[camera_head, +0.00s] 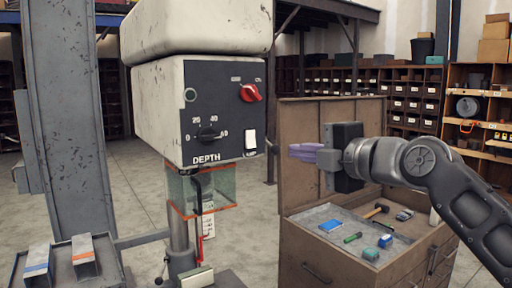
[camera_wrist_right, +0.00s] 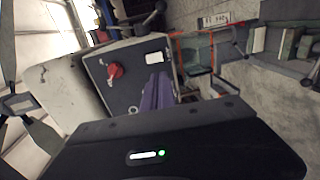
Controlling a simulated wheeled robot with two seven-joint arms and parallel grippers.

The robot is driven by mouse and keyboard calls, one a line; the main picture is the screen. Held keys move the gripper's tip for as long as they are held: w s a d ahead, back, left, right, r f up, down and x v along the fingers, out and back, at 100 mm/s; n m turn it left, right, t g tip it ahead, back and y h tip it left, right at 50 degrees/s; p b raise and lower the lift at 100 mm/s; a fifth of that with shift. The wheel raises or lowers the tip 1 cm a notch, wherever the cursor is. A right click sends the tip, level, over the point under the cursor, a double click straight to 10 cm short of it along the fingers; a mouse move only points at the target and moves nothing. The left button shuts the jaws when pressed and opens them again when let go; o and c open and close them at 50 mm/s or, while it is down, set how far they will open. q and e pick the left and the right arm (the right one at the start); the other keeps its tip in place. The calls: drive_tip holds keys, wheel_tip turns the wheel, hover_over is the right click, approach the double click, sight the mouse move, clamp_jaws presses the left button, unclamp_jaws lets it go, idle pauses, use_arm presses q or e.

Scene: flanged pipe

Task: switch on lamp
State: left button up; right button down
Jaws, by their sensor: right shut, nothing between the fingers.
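A drill press head (camera_head: 155,105) stands left of centre with a dark front panel (camera_head: 222,105). The panel carries a white rocker switch (camera_head: 250,139), a red knob (camera_head: 250,93) and a black DEPTH dial (camera_head: 208,132). My right gripper (camera_head: 292,150) has purple fingers, shut and empty, pointing left towards the panel and apart from it in the head view. In the right wrist view, the shut fingers (camera_wrist_right: 157,85) show in front of the panel, just below the white switch (camera_wrist_right: 153,58), with the red knob (camera_wrist_right: 115,72) to the left. I cannot make out a lamp. My left gripper is out of view.
A wooden tool cabinet (camera_head: 300,255) with a raised back board stands below my right gripper; its tray (camera_head: 310,217) holds a hammer and small tools. A clear guard (camera_head: 215,188) hangs under the drill head. Floor is open between press and cabinet.

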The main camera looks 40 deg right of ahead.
sight(252, 146)
drive_tip(key=shift+w+a, duration=0.1)
drive_tip(key=shift+w, duration=0.1)
drive_tip(key=w+p, duration=0.1)
drive_tip(key=w, duration=0.3)
drive_tip(key=w+f+p, duration=0.1)
drive_tip(key=w, duration=0.4)
drive_tip(key=w+p, duration=0.2)
drive_tip(key=w, duration=0.2)
drive_tip(key=shift+w+f, duration=0.2)
drive_tip(key=shift+f, duration=0.1)
drive_tip(key=shift+w, duration=0.2)
